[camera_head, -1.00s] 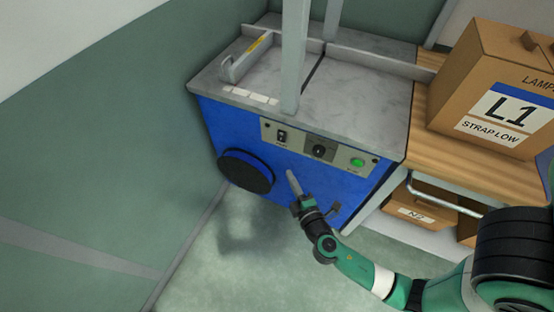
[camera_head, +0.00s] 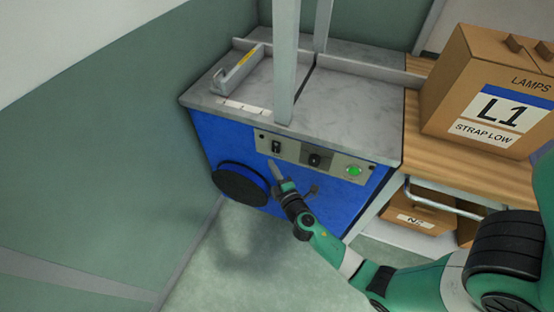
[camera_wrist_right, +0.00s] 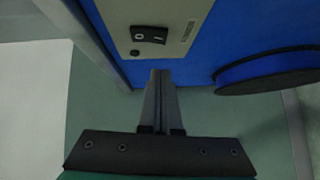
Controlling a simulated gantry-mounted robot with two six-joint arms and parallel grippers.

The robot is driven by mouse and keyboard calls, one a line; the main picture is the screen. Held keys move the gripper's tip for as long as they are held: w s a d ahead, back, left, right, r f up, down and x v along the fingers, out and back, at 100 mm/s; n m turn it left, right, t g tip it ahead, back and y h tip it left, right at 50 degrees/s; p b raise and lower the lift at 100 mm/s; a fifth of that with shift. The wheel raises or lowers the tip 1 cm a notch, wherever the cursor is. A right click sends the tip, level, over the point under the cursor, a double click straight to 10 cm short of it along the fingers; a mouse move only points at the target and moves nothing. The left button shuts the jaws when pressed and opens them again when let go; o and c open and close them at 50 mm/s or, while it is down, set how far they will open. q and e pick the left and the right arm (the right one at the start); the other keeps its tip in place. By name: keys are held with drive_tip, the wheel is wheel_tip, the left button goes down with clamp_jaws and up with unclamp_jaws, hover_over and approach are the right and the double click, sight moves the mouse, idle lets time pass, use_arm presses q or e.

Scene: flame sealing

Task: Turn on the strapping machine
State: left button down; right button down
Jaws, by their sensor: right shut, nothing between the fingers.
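The strapping machine (camera_head: 225,140) is a blue cabinet with a grey marbled top. Its front panel (camera_head: 296,153) carries a black rocker switch (camera_head: 277,147), a black knob (camera_head: 315,160) and a lit green button (camera_head: 354,171). In the right wrist view the rocker switch (camera_wrist_right: 148,35) shows O and I marks. My right gripper (camera_head: 272,165) is shut and empty, just below the rocker switch in the head view. In the wrist view its fingertips (camera_wrist_right: 160,72) point toward the panel, below the switch; I cannot tell whether they touch anything. My left gripper is not in view.
A cardboard box labelled L1 (camera_head: 470,110) stands on a wooden table (camera_head: 470,172) to the right. A box marked N2 (camera_head: 415,217) is on the shelf below. A round black disc (camera_head: 240,184) sits on the machine's front. Grey posts (camera_head: 285,70) rise from the top.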

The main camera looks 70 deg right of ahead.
sight(273, 151)
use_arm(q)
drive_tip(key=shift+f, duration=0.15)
use_arm(e)
drive_tip(key=shift+w+d+f, duration=0.1)
drive_tip(key=shift+d+f, duration=0.05)
drive_tip(key=shift+d, duration=0.9)
drive_tip(key=shift+w+d+f, duration=0.1)
drive_tip(key=shift+d, duration=0.95)
